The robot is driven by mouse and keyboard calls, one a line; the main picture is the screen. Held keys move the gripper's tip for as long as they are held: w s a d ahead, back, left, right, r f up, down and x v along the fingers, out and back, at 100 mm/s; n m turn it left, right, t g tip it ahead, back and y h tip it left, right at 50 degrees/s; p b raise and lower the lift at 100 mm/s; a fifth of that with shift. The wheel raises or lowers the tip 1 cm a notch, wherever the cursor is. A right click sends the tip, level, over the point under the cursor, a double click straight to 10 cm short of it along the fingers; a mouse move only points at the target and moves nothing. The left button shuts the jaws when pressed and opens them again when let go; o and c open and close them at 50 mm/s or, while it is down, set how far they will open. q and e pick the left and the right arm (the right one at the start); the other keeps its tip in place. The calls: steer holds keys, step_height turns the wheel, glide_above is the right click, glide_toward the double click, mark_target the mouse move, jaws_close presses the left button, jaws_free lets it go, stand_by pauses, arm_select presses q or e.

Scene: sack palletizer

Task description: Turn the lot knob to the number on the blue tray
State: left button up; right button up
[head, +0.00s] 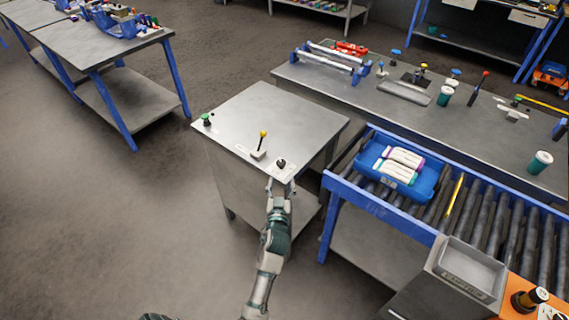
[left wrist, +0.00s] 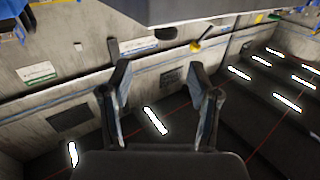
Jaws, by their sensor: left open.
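A black knob (head: 281,163) sits on a pale plate at the near right corner of the grey cabinet top (head: 240,115); it looks like the lot knob, but its setting is too small to read. My left gripper (head: 281,183) is just on the near side of this knob, at the cabinet's front edge, open and empty. The left wrist view shows its two fingers spread apart (left wrist: 160,78) with nothing between them. The blue tray (head: 428,188) lies on the roller conveyor, holding several white packs with purple and green ends. My right gripper is out of view.
A yellow-tipped lever (head: 262,140) stands left of the black knob, and a green button (head: 206,119) sits at the cabinet's left corner. The roller conveyor (head: 490,225) runs to the right. A grey bin (head: 465,275) stands at the lower right. The floor at left is clear.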

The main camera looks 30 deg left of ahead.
mark_target(280, 162)
arm_select(q)
steer(key=x, duration=0.3)
steer(key=b+x, duration=0.1)
steer(key=x, duration=0.3)
steer(key=a+f+x, duration=0.1)
steer(key=x, duration=0.2)
steer(key=shift+s+a, duration=0.1)
steer(key=shift+a, duration=0.15)
steer(key=shift+r, duration=0.15)
steer(key=shift+w+d+r, duration=0.25)
steer(key=shift+d, duration=0.25)
steer(key=shift+a, duration=0.15)
steer(key=c, duration=0.6)
steer(key=shift+a+f, duration=0.15)
steer(key=shift+a, duration=0.15)
jaws_close()
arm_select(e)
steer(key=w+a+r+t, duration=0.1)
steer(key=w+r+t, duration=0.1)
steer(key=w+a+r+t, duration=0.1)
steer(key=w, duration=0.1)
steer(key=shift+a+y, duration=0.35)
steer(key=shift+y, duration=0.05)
